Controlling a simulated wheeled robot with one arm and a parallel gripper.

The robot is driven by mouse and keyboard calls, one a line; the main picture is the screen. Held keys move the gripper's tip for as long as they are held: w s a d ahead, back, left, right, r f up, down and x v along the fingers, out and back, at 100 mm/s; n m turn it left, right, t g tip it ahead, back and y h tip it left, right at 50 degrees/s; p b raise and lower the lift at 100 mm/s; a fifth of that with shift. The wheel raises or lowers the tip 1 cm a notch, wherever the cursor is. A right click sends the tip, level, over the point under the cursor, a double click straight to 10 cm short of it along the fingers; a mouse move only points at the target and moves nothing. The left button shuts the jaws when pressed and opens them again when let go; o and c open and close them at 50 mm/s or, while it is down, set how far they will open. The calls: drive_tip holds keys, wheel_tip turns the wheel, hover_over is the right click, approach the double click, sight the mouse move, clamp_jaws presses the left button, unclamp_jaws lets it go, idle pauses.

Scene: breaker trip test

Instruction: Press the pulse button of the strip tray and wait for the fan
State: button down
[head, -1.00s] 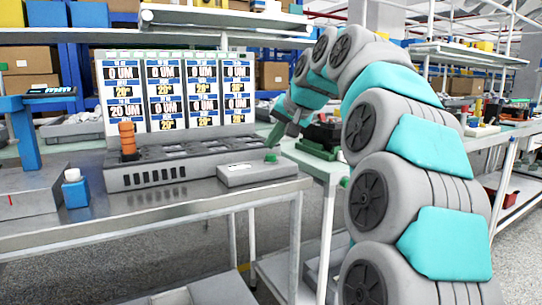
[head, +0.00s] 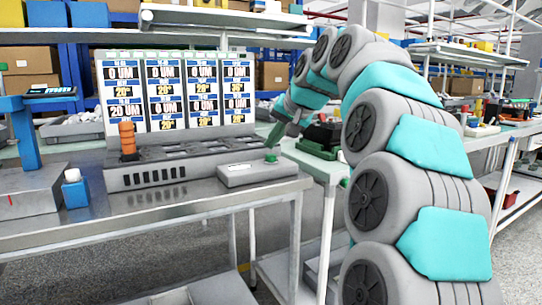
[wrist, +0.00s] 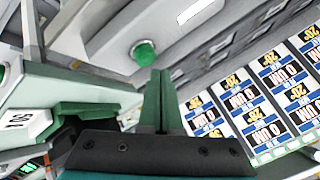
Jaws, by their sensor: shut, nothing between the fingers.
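The grey strip tray (head: 150,178) lies on the metal bench, with a row of slots along its top. A low grey box (head: 247,174) at its right end bears a green button (head: 271,158). The button also shows in the wrist view (wrist: 145,53), just beyond my fingertips. My gripper (head: 270,145) has its green fingers shut together and empty, pointing down just above the button. In the wrist view the fingertips (wrist: 158,73) appear slightly apart from the button; I cannot tell the exact gap. I cannot make out a fan.
A display panel (head: 180,92) with several number columns stands behind the tray. An orange stacked piece (head: 127,138) stands at the tray's left end. A blue bottle with a white cap (head: 75,190) stands at left. A second bench (head: 320,165) adjoins at right.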

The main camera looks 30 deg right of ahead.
sight(273, 156)
drive_tip(key=shift+f, duration=0.15)
drive_tip(key=shift+f, duration=0.3)
drive_tip(key=shift+f+b, duration=0.4)
drive_tip(key=shift+f, duration=0.1)
idle(0.9)
drive_tip(key=shift+r, duration=0.1)
drive_tip(key=shift+r+p, duration=0.7)
drive_tip(key=shift+r, duration=0.15)
drive_tip(key=shift+r, duration=0.1)
drive_tip(key=shift+r+p, duration=1.85)
drive_tip(key=shift+r, duration=0.65)
drive_tip(key=shift+f, duration=0.1)
drive_tip(key=shift+s, duration=0.1)
